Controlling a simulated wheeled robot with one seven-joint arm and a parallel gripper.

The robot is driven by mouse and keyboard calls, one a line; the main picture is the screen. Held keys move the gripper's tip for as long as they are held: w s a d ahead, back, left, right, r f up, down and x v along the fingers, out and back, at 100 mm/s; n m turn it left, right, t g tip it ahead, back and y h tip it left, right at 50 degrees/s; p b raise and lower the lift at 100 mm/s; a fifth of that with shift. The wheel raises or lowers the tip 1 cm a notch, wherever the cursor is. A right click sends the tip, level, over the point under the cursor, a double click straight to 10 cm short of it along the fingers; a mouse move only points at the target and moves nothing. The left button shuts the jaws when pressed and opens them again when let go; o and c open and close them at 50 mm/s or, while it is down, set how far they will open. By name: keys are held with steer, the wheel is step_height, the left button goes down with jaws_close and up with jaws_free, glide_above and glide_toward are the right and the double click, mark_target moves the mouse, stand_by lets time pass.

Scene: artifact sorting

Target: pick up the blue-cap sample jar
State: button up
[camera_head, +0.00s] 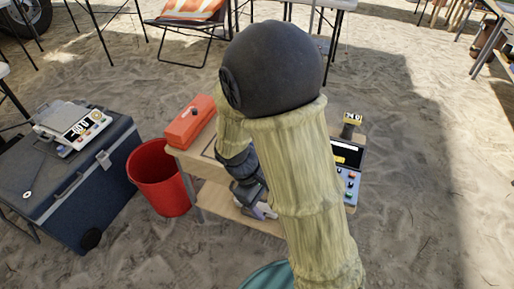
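I cannot make out a blue-cap sample jar in the head view. My arm crosses the middle of the picture and covers much of the small wooden table (186,160). My gripper (262,208) points down at the table's front part, partly hidden behind my arm. A small pale, purplish-white patch shows at its end, too small to name. I cannot tell whether the fingers are open or shut, or whether they hold anything.
A red toolbox (190,122) sits on the table's left end; a device with coloured buttons (347,180) is at its right. A red bin (160,180) stands left, beside a dark blue cooler (75,205) carrying a scale (75,125). Sand is open at right.

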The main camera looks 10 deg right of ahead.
steer(key=s+d+r+m+t+y, duration=0.1)
steer(key=d+r+m+t+y, duration=0.2)
steer(key=r+m, duration=0.3)
steer(key=m+t+y, duration=0.1)
steer(key=m, duration=0.1)
steer(key=shift+s+d+r+m, duration=0.2)
steer(key=shift+s+d+m, duration=0.15)
steer(key=shift+d+m, duration=0.05)
